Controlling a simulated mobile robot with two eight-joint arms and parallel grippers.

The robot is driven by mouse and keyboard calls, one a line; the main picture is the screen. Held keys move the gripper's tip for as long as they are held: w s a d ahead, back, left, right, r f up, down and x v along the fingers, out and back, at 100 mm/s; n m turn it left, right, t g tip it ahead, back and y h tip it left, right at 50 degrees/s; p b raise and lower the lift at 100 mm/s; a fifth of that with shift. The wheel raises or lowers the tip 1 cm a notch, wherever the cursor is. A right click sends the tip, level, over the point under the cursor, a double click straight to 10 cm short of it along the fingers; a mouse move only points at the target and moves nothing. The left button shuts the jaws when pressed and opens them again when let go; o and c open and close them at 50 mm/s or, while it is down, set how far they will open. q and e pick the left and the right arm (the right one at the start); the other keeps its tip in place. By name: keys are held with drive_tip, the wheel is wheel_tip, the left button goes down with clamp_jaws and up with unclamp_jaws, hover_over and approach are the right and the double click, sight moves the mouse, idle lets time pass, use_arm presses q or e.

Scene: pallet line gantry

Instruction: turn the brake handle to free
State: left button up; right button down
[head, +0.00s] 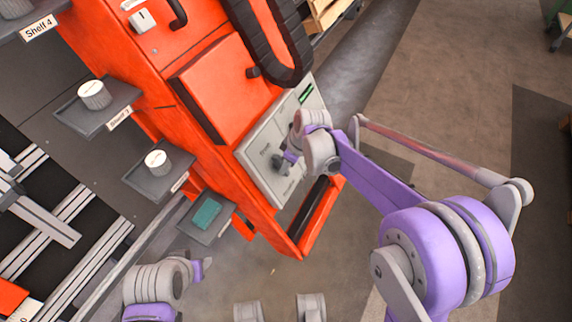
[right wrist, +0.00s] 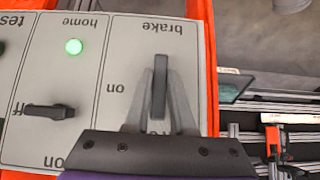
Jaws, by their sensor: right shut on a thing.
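The brake handle (right wrist: 159,87) is a dark lever on the grey panel (right wrist: 113,60) in the right wrist view, which shows the labels upside down. It lies vertical in that picture, pointing away from the "on" label at its left and in line with a partly hidden label ending in "re" below. My right gripper (right wrist: 159,112) is shut on the handle, one finger at each side. In the head view my right gripper (head: 283,161) is at the panel on the orange cabinet. My left gripper (head: 203,268) hangs at the lower left, away from the panel; its jaws are unclear.
A second dark handle (right wrist: 48,111) with off and on labels and a lit green lamp (right wrist: 74,46) share the panel. Floor at right is open.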

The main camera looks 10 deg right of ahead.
drive_tip(key=c, duration=0.8)
unclamp_jaws()
drive_tip(key=shift+o, duration=0.2)
use_arm(q)
wheel_tip(320, 180, up, 2)
drive_tip(key=shift+r+p, duration=0.25)
drive_tip(key=shift+p, duration=0.85)
use_arm(e)
drive_tip(key=v, duration=1.1)
drive_tip(key=shift+f, duration=0.1)
drive_tip(key=s+d+f+m+t+h, duration=0.1)
drive_tip(key=s+d+m, duration=0.25)
drive_tip(key=s, duration=0.45)
drive_tip(key=s+d+f+m+t+h, duration=0.15)
drive_tip(key=s+m, duration=0.25)
drive_tip(key=s, duration=0.5)
drive_tip(key=s+d+f+m, duration=0.1)
drive_tip(key=s+d+m, duration=0.25)
drive_tip(key=s, duration=0.45)
use_arm(q)
wheel_tip(320, 180, up, 14)
drive_tip(key=w+p, duration=0.2)
drive_tip(key=p, duration=1)
drive_tip(key=shift+t+p, duration=0.3)
drive_tip(key=shift+t, duration=0.1)
use_arm(e)
wheel_tip(320, 180, up, 14)
drive_tip(key=w, duration=0.2)
drive_tip(key=shift+w+f+t, duration=0.2)
drive_tip(key=shift+t, duration=0.25)
